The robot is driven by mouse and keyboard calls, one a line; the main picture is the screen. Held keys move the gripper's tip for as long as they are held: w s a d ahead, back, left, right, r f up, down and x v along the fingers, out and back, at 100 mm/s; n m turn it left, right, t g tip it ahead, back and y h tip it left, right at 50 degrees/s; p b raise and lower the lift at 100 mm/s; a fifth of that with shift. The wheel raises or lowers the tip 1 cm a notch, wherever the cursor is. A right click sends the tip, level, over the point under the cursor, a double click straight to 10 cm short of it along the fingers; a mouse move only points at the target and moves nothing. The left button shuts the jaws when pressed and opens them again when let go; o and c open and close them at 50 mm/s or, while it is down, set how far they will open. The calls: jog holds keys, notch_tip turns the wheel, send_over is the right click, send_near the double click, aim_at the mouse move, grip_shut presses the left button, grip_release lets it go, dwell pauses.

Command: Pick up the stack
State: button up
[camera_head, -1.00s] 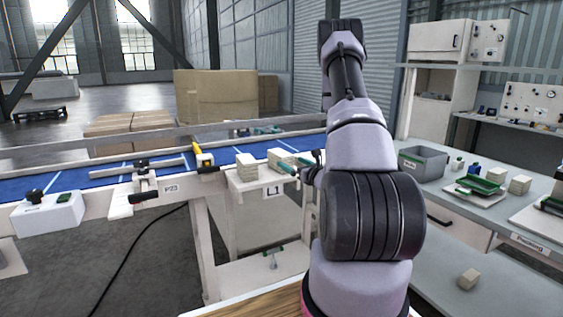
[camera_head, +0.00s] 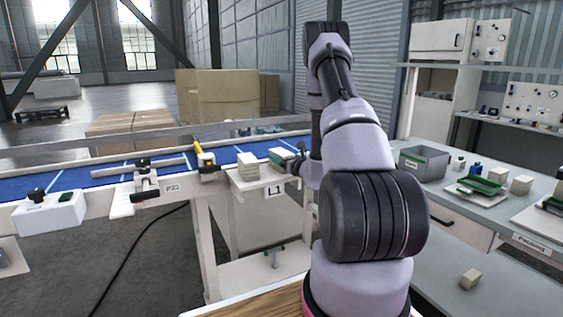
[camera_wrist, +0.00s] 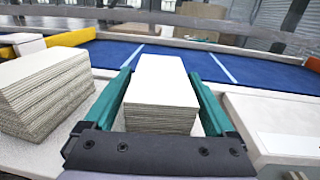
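A stack of flat, light sheets (camera_wrist: 160,97) with layered edges lies between the two green fingers of my gripper (camera_wrist: 159,74) in the wrist view. One finger is on each side, with a narrow gap seeming to show beside the stack, so the gripper looks open around it. The stack rests on a pale shelf marked L1 (camera_head: 262,181). In the head view my gripper (camera_head: 285,161) is small and partly hidden by my arm, at the stack (camera_head: 278,153). A second, similar stack (camera_wrist: 45,92) stands to the left, clear of the fingers; it also shows in the head view (camera_head: 247,159).
A blue conveyor belt (camera_wrist: 240,72) with pale rails runs behind the shelf. A yellow-tipped part (camera_head: 204,155) stands at the belt's near rail. A pale block (camera_wrist: 285,125) is close to the right finger. A bench with a grey bin (camera_head: 424,163) is at the right.

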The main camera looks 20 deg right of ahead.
aim_at(282, 151)
jog(key=c, duration=1.1)
notch_tip(282, 151, up, 10)
jog(key=shift+f, duration=0.1)
jog(key=shift+s, duration=0.15)
